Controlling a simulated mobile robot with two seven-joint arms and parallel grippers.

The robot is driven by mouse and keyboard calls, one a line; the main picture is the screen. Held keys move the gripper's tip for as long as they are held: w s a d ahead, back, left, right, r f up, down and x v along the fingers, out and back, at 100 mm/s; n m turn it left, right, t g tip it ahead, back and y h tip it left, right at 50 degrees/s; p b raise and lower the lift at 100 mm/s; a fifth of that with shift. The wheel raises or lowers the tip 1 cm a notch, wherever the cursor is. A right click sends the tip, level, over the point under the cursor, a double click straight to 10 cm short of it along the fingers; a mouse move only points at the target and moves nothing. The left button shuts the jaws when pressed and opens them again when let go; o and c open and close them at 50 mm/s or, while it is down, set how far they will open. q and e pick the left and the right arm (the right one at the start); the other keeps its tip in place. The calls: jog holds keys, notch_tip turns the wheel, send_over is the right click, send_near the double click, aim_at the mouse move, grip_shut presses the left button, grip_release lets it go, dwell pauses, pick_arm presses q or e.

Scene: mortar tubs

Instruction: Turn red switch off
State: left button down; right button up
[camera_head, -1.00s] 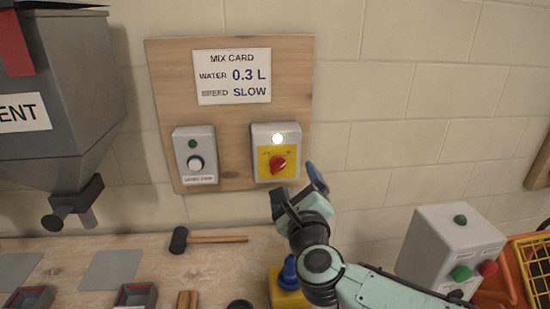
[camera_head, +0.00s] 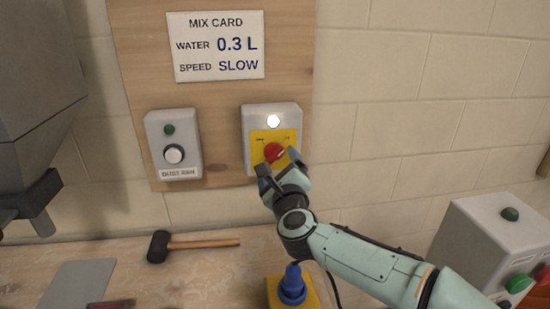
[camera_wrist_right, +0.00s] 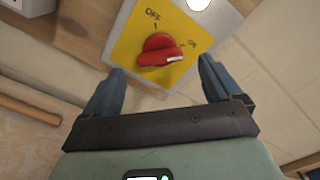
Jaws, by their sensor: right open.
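The red switch (camera_head: 274,152) is a rotary knob on a yellow plate, on a grey box (camera_head: 252,125) fixed to a wooden board. In the right wrist view, the red switch (camera_wrist_right: 160,50) has its white mark pointing towards ON, with OFF printed above it. A white lamp (camera_head: 274,121) above the knob looks lit. My right gripper (camera_head: 281,167) is open just in front of and below the switch. In the wrist view, the fingers of my right gripper (camera_wrist_right: 162,70) stand apart on either side of the knob, holding nothing. My left gripper is not in view.
A second grey box with a black-and-white knob (camera_head: 174,154) is left of the switch box. The mix card (camera_head: 219,46) is above. A hammer (camera_head: 192,244) and a blue-topped yellow object (camera_head: 292,287) are on the bench. A grey button box (camera_head: 485,245) stands right.

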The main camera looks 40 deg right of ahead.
aim_at(275, 158)
jog(key=x, duration=0.5)
jog(key=shift+w+d, duration=0.15)
jog(key=c, duration=1.1)
